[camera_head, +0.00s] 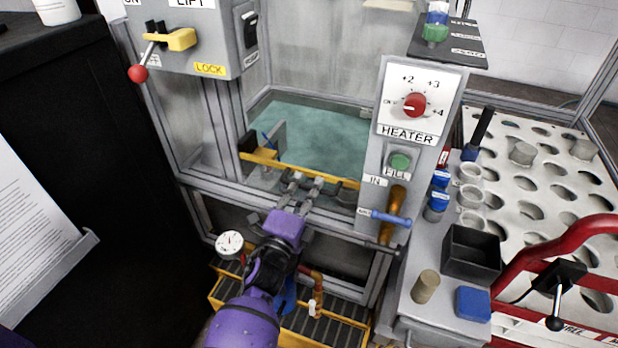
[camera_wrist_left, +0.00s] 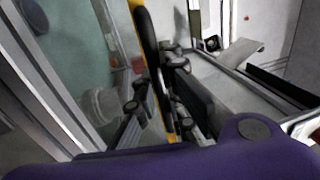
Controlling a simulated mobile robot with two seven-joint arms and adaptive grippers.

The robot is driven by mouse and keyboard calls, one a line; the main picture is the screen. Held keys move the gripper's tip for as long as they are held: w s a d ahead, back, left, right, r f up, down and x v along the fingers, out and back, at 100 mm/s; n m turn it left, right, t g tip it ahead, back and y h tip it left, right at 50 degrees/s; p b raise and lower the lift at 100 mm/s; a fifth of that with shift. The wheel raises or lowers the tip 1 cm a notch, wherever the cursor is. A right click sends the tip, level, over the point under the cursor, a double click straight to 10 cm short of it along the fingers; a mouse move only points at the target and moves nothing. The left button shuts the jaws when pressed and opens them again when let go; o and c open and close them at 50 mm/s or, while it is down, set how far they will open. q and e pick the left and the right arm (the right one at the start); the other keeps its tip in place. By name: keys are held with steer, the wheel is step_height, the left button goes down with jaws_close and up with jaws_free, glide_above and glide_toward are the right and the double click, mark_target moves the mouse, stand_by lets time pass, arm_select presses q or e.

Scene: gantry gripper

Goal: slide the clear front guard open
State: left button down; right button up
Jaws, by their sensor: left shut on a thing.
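The clear front guard (camera_head: 330,125) is hard to make out; greenish water shows in the opening behind it. A yellow bar (camera_head: 338,180) runs across the lower part of this opening, along the grey frame. My left gripper (camera_head: 304,184) is shut on the yellow bar near its middle, reaching up from below. In the left wrist view, the yellow bar (camera_wrist_left: 134,6) passes between the dark fingers (camera_wrist_left: 165,95), which hide part of it. My right gripper is not in view.
The heater panel (camera_head: 414,135) stands just right of the opening, with a blue-handled lever (camera_head: 390,217) below. A lift and lock box (camera_head: 195,40) hangs at upper left. A gauge (camera_head: 229,243) and a yellow step (camera_head: 340,335) lie below. A black bin (camera_head: 471,252) is at right.

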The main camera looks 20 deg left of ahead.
arm_select(q)
step_height(320, 180, down, 7)
steer(key=b, duration=0.4)
steer(key=shift+r, duration=0.15)
steer(key=shift+f+b, duration=0.25)
steer(key=shift+b, duration=0.1)
steer(key=shift+f, duration=0.1)
steer(key=c, duration=2)
jaws_free()
steer(key=shift+o, duration=0.9)
steer(key=shift+s, duration=0.15)
steer(key=s, duration=0.4)
steer(key=s+f, duration=0.1)
steer(key=s, duration=0.2)
steer(key=s+f, duration=0.1)
steer(key=s, duration=0.3)
steer(key=shift+s+a, duration=0.2)
steer(key=shift+s, duration=0.1)
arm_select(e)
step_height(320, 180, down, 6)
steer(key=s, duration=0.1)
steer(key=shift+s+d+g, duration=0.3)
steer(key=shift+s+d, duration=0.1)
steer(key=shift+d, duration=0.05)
